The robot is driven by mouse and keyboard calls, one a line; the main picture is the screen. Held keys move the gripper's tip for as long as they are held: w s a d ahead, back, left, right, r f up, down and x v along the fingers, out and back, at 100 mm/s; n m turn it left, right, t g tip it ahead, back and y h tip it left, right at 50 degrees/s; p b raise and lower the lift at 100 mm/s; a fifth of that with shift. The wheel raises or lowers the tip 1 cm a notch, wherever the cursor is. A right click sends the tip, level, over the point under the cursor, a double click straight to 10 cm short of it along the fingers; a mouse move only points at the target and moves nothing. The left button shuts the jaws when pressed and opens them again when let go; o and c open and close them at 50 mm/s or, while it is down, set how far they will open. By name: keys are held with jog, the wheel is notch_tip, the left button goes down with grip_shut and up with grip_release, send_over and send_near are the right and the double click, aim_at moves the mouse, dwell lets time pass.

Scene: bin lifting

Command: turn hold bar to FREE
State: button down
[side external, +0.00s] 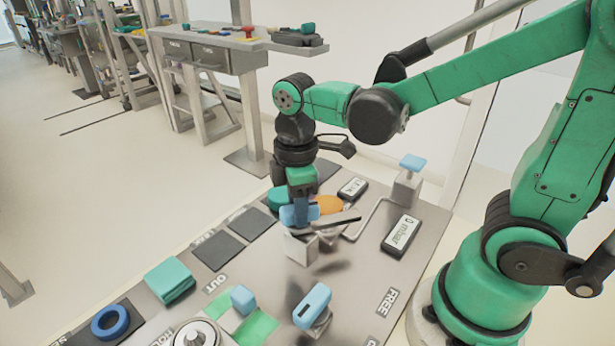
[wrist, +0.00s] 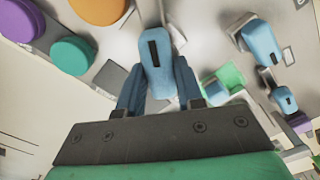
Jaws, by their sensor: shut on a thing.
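My gripper (side external: 297,212) points down over the grey panel and is shut on a light blue handle. In the wrist view the handle (wrist: 158,62), with a black slot on top, sits between my two blue fingers. In the side view my fingers mostly hide it, above a pale block (side external: 300,248). A thin dark bar (side external: 330,224) slants out to the right just below my fingers. The FREE label (side external: 388,301) is on the panel at the lower right. I cannot read a label naming the hold bar.
A second slotted blue handle (side external: 313,304) stands in front, a smaller blue one (side external: 243,298) on a green patch to its left, and another (side external: 411,163) at the back right. An orange disc (side external: 328,205) and a display box (side external: 401,234) are close by.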

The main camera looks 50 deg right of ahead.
jog(key=m, duration=0.5)
jog(key=shift+m, duration=0.3)
jog(key=m, duration=0.5)
dwell(0.4)
jog(key=c, duration=0.6)
grip_release()
jog(key=shift+o, duration=0.2)
jog(key=shift+r, duration=2.8)
